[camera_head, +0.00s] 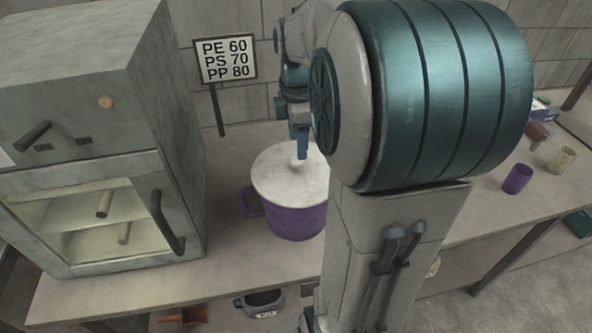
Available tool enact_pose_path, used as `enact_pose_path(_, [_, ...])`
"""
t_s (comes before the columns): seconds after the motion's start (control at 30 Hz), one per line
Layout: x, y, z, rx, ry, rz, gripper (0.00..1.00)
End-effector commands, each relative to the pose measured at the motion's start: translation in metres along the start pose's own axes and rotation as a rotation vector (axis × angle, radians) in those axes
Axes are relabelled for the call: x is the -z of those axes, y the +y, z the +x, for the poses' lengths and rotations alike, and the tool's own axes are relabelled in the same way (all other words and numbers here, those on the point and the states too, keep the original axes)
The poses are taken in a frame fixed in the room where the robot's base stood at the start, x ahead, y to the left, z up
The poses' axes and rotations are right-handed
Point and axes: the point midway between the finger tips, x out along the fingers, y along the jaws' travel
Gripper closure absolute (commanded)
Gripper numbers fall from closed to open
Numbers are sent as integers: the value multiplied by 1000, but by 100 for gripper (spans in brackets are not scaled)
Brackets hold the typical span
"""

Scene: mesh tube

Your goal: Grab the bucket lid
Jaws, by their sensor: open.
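A purple bucket (297,222) with a side handle stands on the bench, right of the oven. A pale round lid (285,181) lies flat on top of it, with a small light knob (299,163) near its middle. My gripper (303,152) is above the lid, close over the knob, with its fingers pointing down. The jaws are open. My arm hides the right edge of the lid and bucket, and I cannot tell whether the fingers touch the knob.
A grey oven (90,140) with a glass door stands on the left. A sign (225,60) on a post stands behind. A purple cup (517,179) and a beige cup (561,159) stand at the right. Bare bench (215,255) lies left of the bucket.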

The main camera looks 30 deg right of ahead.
Motion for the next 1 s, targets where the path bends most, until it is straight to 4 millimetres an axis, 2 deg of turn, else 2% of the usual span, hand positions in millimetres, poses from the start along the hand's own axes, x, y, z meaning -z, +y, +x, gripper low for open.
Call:
enact_pose_path(0.17, [0,2,14,4,0,1,49])
enact_pose_path(0.43, [0,7,51,2,0,1,49])
enact_pose_path(0.7, [0,7,55,-1,0,1,49])
enact_pose_path(0.73, [0,7,55,-1,0,1,51])
enact_pose_path(0.77, [0,7,55,-1,0,1,60])
enact_pose_path(0.9, [0,7,55,-1,0,1,99])
enact_pose_path(1.0, [0,7,55,-1,0,1,100])
